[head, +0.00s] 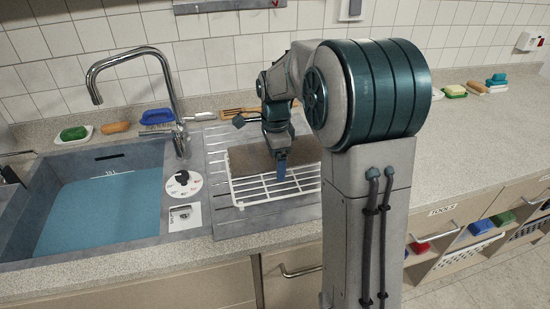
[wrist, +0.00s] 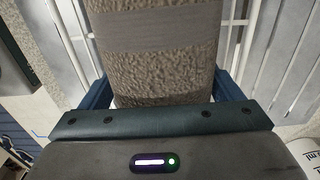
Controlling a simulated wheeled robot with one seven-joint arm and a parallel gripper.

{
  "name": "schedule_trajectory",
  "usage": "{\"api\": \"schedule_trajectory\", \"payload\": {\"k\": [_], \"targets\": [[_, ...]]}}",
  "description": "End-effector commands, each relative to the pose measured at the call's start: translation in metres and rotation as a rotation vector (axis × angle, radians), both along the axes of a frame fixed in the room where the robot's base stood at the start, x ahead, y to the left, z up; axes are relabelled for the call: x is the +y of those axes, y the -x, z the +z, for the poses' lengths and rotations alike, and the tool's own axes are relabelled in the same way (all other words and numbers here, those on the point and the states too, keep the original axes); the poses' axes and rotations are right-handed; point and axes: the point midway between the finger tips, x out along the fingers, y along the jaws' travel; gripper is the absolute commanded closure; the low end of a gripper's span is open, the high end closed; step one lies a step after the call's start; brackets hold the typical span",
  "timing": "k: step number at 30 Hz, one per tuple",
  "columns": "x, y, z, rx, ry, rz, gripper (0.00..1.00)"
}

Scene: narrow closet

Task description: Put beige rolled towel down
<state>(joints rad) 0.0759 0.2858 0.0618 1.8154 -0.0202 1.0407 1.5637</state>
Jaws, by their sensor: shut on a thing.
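The beige rolled towel (wrist: 160,65) fills the space between the blue fingers of my gripper (wrist: 162,92) in the wrist view. It has a rough surface and a smoother grey band across it. In the head view the brownish towel (head: 248,160) shows at the white wire dish rack (head: 262,198), partly behind my gripper (head: 281,172). My gripper points down and is shut on the towel. Rack wires show on both sides of the towel in the wrist view. I cannot tell whether the towel touches the rack.
A sink (head: 110,212) with blue water and a tall faucet (head: 165,85) is at left. A green sponge (head: 73,133) and a blue brush (head: 157,117) lie along its back edge. The counter (head: 480,140) at right is mostly clear, with soaps and sponges (head: 476,88) at the back.

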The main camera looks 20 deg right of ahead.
Motion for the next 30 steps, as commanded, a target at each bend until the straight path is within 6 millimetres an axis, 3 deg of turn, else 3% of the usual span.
{"api": "schedule_trajectory", "payload": {"k": [6, 7, 8, 19, 30], "targets": [[0.0, 0.0, -0.002, -0.002, 0.0, 0.0, 0.58], [0.0, 0.0, -0.003, 0.0, 0.0, 0.0, 0.09], [0.0, 0.0, -0.002, 0.0, 0.0, 0.0, 0.01], [0.0, -0.001, 0.008, -0.002, 0.0, 0.0, 0.0], [0.0, -0.001, 0.084, -0.004, 0.0, 0.0, 0.0]]}}
